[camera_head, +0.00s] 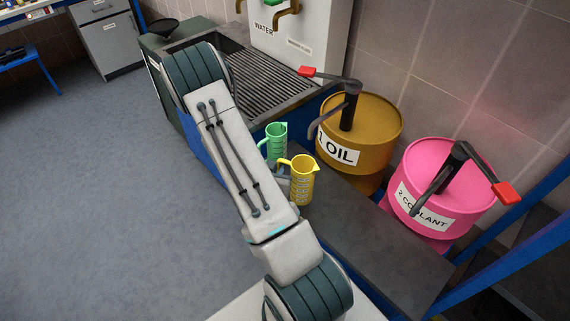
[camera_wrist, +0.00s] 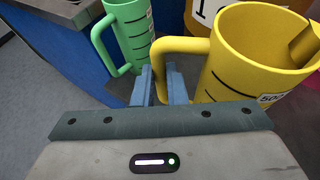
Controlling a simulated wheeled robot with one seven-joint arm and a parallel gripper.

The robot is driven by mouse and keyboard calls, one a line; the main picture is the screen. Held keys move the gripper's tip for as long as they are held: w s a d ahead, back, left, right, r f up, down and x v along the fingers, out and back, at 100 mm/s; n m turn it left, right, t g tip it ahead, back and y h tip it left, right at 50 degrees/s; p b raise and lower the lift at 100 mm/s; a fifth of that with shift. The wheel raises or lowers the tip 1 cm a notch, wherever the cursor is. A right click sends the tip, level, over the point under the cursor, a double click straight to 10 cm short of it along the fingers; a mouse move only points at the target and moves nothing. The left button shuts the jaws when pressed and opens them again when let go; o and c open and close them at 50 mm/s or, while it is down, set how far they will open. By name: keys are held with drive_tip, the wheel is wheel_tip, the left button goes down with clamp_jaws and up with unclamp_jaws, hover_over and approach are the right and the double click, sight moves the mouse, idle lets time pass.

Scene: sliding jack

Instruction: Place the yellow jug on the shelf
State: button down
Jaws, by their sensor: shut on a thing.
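The yellow jug (camera_head: 302,184) is upright, with its handle toward the left, beside my arm in the head view. It fills the right of the wrist view (camera_wrist: 250,55). In the head view my gripper is mostly hidden behind my arm and the jug. A dark grey shelf-like ledge (camera_head: 375,250) runs in front of the drums, below and right of the jug. I cannot tell whether the jug's base touches it.
A green jug (camera_head: 277,139) stands just behind the yellow one. The orange oil drum (camera_head: 385,125) and pink coolant drum (camera_head: 445,180) have pumps with red handles. A grated sink (camera_head: 235,75) and white water container (camera_head: 315,30) are farther back. The ledge's near part is clear.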

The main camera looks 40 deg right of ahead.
drive_tip(key=shift+r+b+x, duration=0.15)
drive_tip(key=shift+b+x, duration=0.65)
drive_tip(key=shift+b, duration=0.35)
drive_tip(key=shift+r+b+x, duration=0.15)
drive_tip(key=shift+b+x, duration=0.6)
drive_tip(key=shift+b, duration=0.4)
drive_tip(key=p+x, duration=0.2)
drive_tip(key=x, duration=0.5)
drive_tip(key=shift+f, duration=0.15)
drive_tip(key=shift+f, duration=0.15)
drive_tip(key=c, duration=1.5)
unclamp_jaws()
drive_tip(key=shift+o, duration=0.2)
